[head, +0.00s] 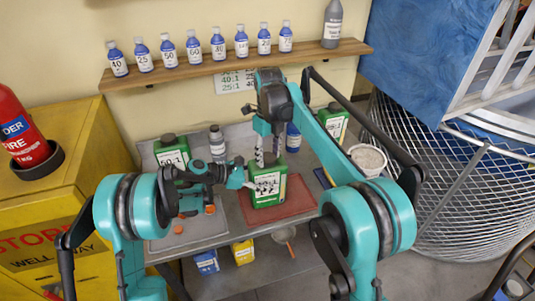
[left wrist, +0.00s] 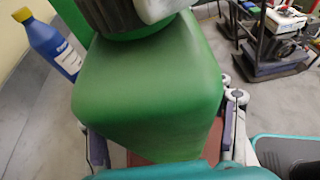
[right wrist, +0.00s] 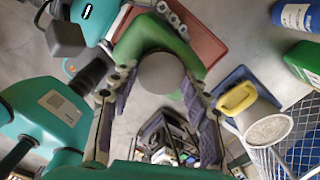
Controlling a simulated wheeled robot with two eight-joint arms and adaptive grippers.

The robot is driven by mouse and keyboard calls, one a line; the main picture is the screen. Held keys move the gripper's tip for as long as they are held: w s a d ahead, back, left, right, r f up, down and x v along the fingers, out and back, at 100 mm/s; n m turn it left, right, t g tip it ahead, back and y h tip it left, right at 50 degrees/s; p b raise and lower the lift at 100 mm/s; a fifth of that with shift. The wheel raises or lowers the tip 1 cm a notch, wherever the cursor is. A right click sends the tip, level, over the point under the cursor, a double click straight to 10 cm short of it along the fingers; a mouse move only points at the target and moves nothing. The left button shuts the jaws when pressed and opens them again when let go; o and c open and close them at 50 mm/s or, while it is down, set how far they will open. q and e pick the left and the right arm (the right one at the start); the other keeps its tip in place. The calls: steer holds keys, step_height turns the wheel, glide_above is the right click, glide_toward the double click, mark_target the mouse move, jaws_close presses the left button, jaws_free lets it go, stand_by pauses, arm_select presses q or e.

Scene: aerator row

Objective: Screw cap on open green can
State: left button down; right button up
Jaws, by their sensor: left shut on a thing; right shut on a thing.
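The green can (head: 268,190) with a white label stands upright on the red mat (head: 303,203) in the head view. It fills much of the left wrist view (left wrist: 150,90). My left gripper (head: 247,184) is shut on the can's body, with a finger on each side of it in the left wrist view (left wrist: 165,140). My right gripper (head: 267,150) points down over the can's top. In the right wrist view a round grey cap (right wrist: 162,73) sits between its fingers, above the green can. The fingers partly hide the cap and neck, so the thread is not visible.
Another green can (head: 172,153), a grey bottle (head: 217,143) and a small orange cap (head: 178,230) are on the left of the bench. A blue bottle (head: 293,138) and a third green can (head: 335,122) stand behind.

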mark_target(249, 176)
arm_select(q)
steer(key=shift+d, duration=0.15)
arm_select(e)
steer(key=o, duration=0.5)
steer(key=shift+s+a, duration=0.1)
steer(key=shift+a, duration=0.05)
steer(key=shift+o, duration=1.4)
arm_select(q)
steer(key=shift+f, duration=0.1)
arm_select(e)
step_height(249, 176, up, 12)
steer(key=shift+d, duration=0.2)
arm_select(q)
steer(key=shift+c, duration=0.8)
jaws_free()
steer(key=v, duration=1.2)
